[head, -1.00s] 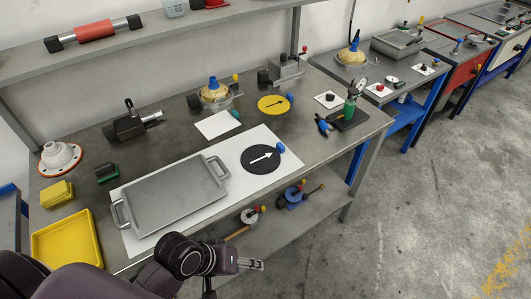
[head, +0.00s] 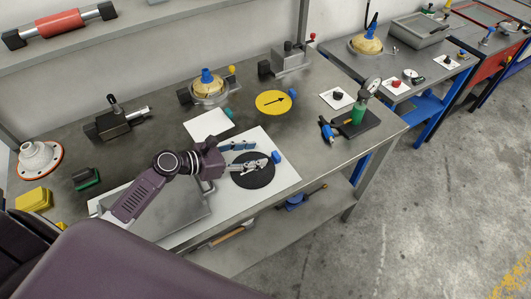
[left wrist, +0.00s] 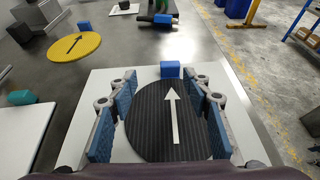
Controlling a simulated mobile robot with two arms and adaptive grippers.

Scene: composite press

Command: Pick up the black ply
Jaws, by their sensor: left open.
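The black ply (head: 255,179) is a dark ribbed disc with a white arrow and a blue tab (head: 277,157) at its far edge. It lies flat on a white sheet on the bench. My left gripper (head: 260,154) is open above the ply, one finger crossing over it in the head view. In the left wrist view the ply (left wrist: 148,125) shows between the two blue-padded fingers of the left gripper (left wrist: 163,84), with the blue tab (left wrist: 170,70) just beyond the fingertips. I cannot tell whether a finger touches it. My right gripper is not in view.
A grey metal tray with handles (head: 185,217) lies partly under my left arm. A yellow disc with an arrow (head: 273,103) and a small white sheet (head: 209,125) lie farther back. A green and black gauge tool (head: 357,115) stands right. Bare bench lies right of the white sheet.

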